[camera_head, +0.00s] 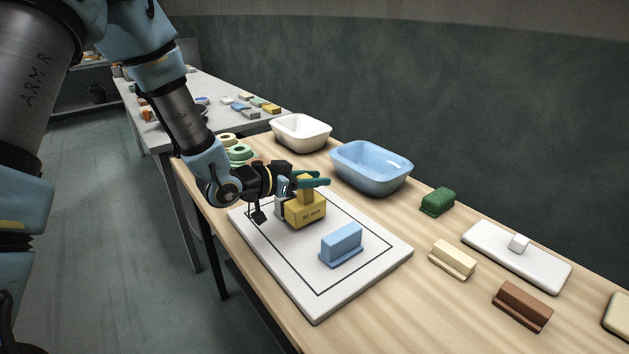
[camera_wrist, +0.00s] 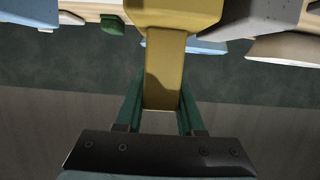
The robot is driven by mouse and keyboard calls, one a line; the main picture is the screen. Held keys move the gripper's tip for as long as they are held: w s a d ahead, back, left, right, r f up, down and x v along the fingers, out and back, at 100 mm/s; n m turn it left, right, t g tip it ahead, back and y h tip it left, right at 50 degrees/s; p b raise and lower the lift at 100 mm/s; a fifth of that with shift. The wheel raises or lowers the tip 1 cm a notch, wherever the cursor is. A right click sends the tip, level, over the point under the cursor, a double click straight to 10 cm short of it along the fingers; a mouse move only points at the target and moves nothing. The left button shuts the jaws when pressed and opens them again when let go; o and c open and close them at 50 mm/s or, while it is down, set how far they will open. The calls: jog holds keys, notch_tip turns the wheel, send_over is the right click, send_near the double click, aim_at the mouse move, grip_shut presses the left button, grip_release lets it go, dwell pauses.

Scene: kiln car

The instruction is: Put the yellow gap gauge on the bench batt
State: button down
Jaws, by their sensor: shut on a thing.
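The yellow gap gauge (camera_head: 305,211), a block with a narrower upright grip and a marking that seems to read "50 mm", is over the left back part of the bench batt (camera_head: 385,259). The batt is a pale slab with a dark outline. My gripper (camera_head: 308,183) is shut on the gauge's grip. In the wrist view the gauge's grip (camera_wrist: 164,75) stands between my green fingers (camera_wrist: 160,108). I cannot tell whether the gauge's underside touches the batt. A blue block (camera_head: 341,243) sits on the batt, right and in front of the gauge.
Behind the batt stand a blue basin (camera_head: 371,168) and a white basin (camera_head: 300,133). Green rings (camera_head: 239,154) lie at the far left. To the right are green (camera_head: 437,201), cream (camera_head: 452,260) and brown (camera_head: 522,307) blocks and a white lidded piece (camera_head: 515,256). The batt's front is clear.

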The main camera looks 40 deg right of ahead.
jog(key=shift+f, duration=0.45)
jog(key=c, duration=0.5)
grip_release()
jog(key=shift+f, duration=0.15)
jog(key=shift+r, duration=0.25)
jog(key=shift+w+a, duration=0.1)
jog(key=shift+a, duration=0.3)
jog(key=b+v, duration=0.2)
jog(key=v, duration=0.9)
jog(key=shift+a+r, duration=0.1)
